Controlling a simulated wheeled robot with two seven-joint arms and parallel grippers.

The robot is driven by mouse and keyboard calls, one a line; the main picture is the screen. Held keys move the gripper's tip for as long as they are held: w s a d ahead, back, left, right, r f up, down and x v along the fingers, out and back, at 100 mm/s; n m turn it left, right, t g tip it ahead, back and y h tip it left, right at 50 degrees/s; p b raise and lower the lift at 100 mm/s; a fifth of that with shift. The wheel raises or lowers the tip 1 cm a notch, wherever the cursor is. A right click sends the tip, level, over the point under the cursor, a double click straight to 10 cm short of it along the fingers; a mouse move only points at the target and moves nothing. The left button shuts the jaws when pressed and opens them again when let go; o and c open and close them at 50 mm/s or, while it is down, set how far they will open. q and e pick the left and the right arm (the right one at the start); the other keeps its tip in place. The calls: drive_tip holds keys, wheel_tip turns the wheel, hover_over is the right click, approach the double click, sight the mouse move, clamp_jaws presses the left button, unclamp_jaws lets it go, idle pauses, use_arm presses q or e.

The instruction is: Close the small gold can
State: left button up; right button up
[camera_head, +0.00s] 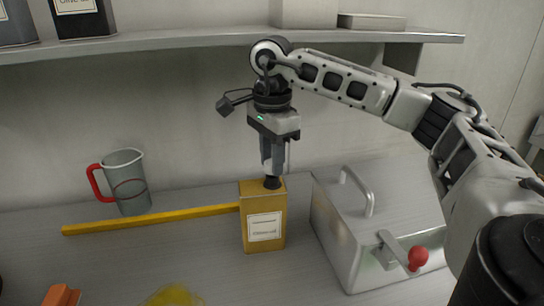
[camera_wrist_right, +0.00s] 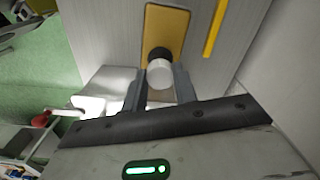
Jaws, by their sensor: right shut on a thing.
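The small gold can (camera_head: 263,217) with a white label stands upright on the grey worktop. A black neck or collar (camera_head: 272,183) sits on its top, towards the back. My right gripper (camera_head: 273,172) points straight down over it. In the right wrist view the gold can (camera_wrist_right: 168,22) lies beyond the fingers. There my right gripper (camera_wrist_right: 160,88) is shut on a white round piece (camera_wrist_right: 160,74) that looks like a cap. It lines up closely with the black neck; I cannot tell whether it is seated. My left gripper is not in view.
A metal box (camera_head: 335,236) with a handle and a red-knobbed lever stands close right of the can. A yellow bar (camera_head: 150,220) lies to the left. A red-handled jug (camera_head: 127,183) stands behind it. A shelf (camera_head: 180,42) runs above. The worktop front left of the can is partly free.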

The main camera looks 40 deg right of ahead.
drive_tip(key=shift+f+b, duration=0.65)
drive_tip(key=shift+f, duration=0.55)
idle(2.1)
drive_tip(key=o, duration=0.9)
drive_tip(key=shift+c, duration=1)
